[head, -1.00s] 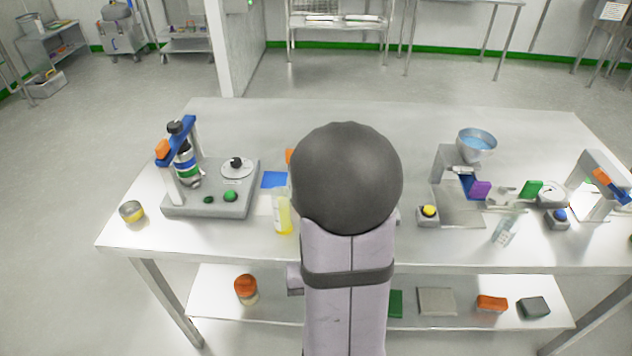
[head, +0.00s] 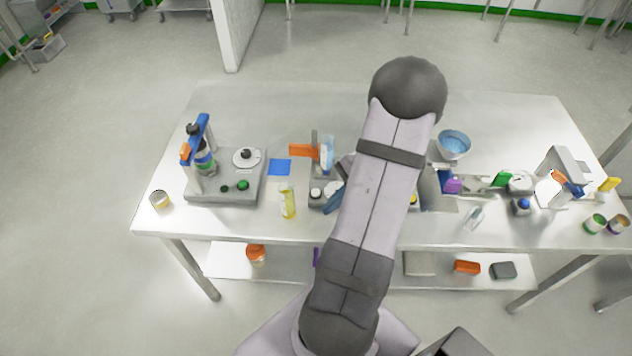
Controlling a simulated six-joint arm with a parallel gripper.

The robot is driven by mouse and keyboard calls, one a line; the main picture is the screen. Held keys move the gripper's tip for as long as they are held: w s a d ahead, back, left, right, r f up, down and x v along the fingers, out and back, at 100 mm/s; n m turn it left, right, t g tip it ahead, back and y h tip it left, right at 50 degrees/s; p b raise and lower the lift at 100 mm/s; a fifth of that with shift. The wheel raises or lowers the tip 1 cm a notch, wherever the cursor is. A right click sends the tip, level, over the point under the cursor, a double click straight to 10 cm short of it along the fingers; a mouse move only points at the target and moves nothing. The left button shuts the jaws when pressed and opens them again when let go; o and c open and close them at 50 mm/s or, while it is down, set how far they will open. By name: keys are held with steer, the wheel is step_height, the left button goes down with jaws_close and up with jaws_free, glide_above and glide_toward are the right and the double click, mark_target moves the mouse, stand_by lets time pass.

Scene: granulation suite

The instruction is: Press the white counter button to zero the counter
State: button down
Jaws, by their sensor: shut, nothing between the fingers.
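A small white button (head: 316,192) on a dark base shows in the head view, at the front left of a counting station (head: 316,170) near the middle of the table. The station carries an orange flag (head: 301,150) and a pale blue upright part (head: 327,152). My arm crosses the picture just right of the station and hides part of it. My gripper cannot be made out; it appears hidden behind my arm. Whether anything touches the button cannot be seen, but its top is in plain view.
A grey stand with a green button (head: 242,185) is left of the station, with a yellow bottle (head: 287,201) between. A yellow button (head: 413,199) and a blue button (head: 522,206) are to the right. A blue bowl (head: 453,144) stands behind. The table's back left is clear.

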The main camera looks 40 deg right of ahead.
steer(key=w+d+r+m+t, duration=0.2)
steer(key=w+d+r+t, duration=0.2)
steer(key=w, duration=0.5)
step_height(320, 180, up, 2)
steer(key=shift+r+h, duration=0.1)
steer(key=shift+h, duration=0.2)
steer(key=shift+d, duration=0.1)
steer(key=b, duration=0.7)
glide_above(320, 193)
steer(key=shift+f, duration=4.5)
steer(key=shift+f, duration=0.1)
steer(key=shift+f+b, duration=0.35)
